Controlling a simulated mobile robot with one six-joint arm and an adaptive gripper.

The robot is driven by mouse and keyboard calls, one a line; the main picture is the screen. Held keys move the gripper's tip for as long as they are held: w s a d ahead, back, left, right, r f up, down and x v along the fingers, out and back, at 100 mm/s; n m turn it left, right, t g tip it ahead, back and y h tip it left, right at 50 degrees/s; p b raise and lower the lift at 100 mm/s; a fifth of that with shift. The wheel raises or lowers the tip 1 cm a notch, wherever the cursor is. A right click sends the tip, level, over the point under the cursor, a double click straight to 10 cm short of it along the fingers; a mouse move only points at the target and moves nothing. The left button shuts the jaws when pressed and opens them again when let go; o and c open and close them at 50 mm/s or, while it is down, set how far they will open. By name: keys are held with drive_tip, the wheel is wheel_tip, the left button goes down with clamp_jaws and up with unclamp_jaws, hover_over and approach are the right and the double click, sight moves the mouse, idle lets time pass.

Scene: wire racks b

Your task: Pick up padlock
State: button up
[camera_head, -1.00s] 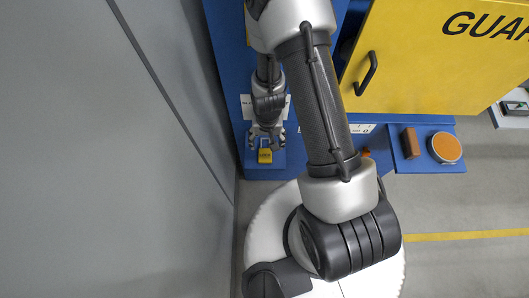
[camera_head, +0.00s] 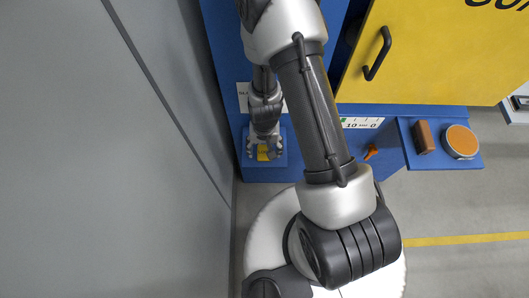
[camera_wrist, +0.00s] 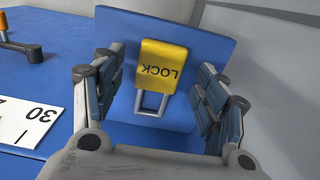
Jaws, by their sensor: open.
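The padlock (camera_wrist: 162,66) has a yellow body marked LOCK and a grey shackle pointing toward my gripper in the wrist view. It lies on a small blue shelf (camera_wrist: 205,45). In the head view the padlock (camera_head: 263,155) is partly covered by my gripper (camera_head: 265,150). My gripper also shows in the wrist view (camera_wrist: 158,85), open, with one finger on each side of the padlock. Gaps show between the padlock and both fingers, so it is not gripped.
A yellow panel with a black handle (camera_head: 377,54) is at the upper right. A blue side shelf (camera_head: 438,162) holds a brown block (camera_head: 423,137) and an orange-topped round tin (camera_head: 461,142). A grey wall (camera_head: 90,160) stands close on the left.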

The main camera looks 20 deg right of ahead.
drive_tip(key=shift+f, duration=0.6)
drive_tip(key=shift+r, duration=0.1)
drive_tip(key=c, duration=1.1)
drive_tip(key=shift+r, duration=0.1)
drive_tip(key=shift+c, duration=0.2)
wheel_tip(320, 180, up, 10)
drive_tip(key=p, duration=0.8)
drive_tip(key=shift+p, duration=0.4)
